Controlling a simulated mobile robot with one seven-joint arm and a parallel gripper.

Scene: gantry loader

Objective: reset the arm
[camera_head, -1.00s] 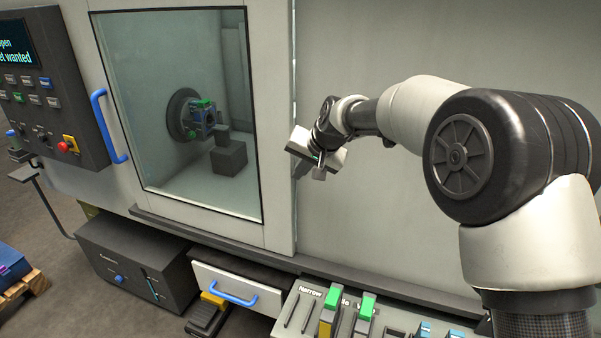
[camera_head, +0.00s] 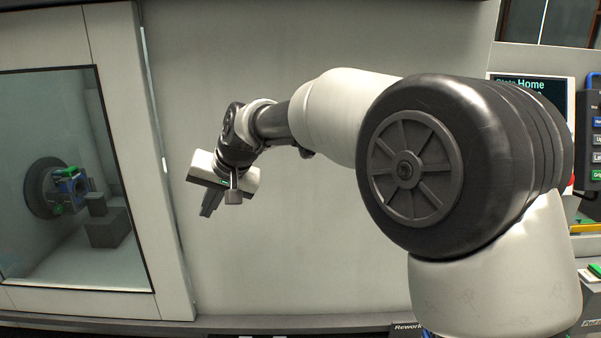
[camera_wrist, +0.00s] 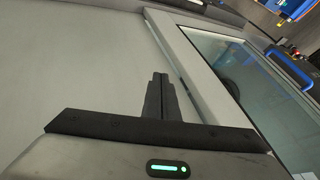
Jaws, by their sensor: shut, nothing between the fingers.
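My arm reaches leftward across the head view, bent, with its gripper (camera_head: 207,212) pointing down in front of the machine's plain light panel. The gripper's fingers are together and nothing is between them. In the wrist view the shut fingers (camera_wrist: 160,78) stand out from the palm against the pale panel. I cannot tell the exact gap between the fingertips and the panel.
The machine's windowed door (camera_head: 75,180) is at the left, with a round chuck (camera_head: 45,188) behind the glass. A screen reading "Home" (camera_head: 530,88) and a button panel (camera_head: 596,140) are at the right. A ledge (camera_head: 290,323) runs along the bottom.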

